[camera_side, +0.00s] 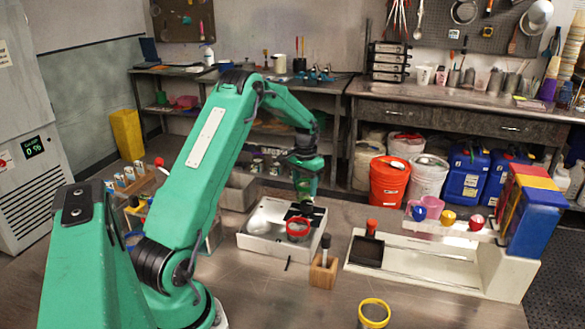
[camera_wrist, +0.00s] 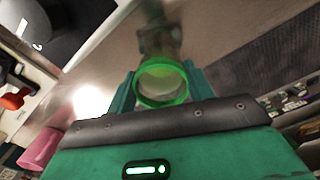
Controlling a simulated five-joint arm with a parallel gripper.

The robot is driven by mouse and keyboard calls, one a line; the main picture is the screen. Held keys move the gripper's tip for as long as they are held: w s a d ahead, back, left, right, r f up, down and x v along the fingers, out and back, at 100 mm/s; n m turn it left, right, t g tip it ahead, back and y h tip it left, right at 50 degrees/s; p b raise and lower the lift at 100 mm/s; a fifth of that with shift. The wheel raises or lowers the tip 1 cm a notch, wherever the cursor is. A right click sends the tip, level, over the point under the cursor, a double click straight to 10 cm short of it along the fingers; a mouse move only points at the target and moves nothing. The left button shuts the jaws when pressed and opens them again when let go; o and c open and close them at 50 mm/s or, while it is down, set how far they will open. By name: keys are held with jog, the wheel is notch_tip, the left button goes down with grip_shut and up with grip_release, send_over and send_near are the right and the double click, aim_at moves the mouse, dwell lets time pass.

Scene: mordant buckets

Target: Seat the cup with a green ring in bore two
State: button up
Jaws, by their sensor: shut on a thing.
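My gripper (camera_side: 306,188) hangs above the white tray, near the cup with a red ring (camera_side: 297,231). In the wrist view my gripper (camera_wrist: 162,88) is shut on the clear cup with a green ring (camera_wrist: 163,99). The green ring faces the camera, with a finger on either side. The cup is small and partly hidden by the fingers in the side view. A white fixture (camera_side: 425,262) at the right carries blue (camera_side: 419,213), yellow (camera_side: 448,217) and red (camera_side: 476,222) round pieces on a raised strip. I cannot tell which spot is bore two.
The white tray (camera_side: 255,243) lies under my gripper. A wooden block (camera_side: 322,276) with a dark-topped upright piece stands in front. A cup with a yellow ring (camera_side: 373,314) stands at the front edge. A red-knobbed piece (camera_side: 371,228) stands on the fixture's left end. The front right bench is clear.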

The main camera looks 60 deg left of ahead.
jog(key=shift+r, duration=0.3)
jog(key=d+r, duration=1)
jog(key=d, duration=0.1)
jog(key=shift+w+d, duration=0.15)
jog(key=shift+w, duration=0.3)
dwell(0.8)
jog(key=shift+d+r, duration=0.15)
dwell(0.5)
dwell(0.4)
jog(key=s+d+r, duration=0.1)
jog(key=s+d, duration=0.4)
jog(key=s, duration=0.4)
jog(key=s+d+n, duration=0.1)
jog(key=s+d, duration=0.4)
jog(key=s, duration=0.5)
jog(key=shift+d+r, duration=0.35)
jog(key=shift+a, duration=0.1)
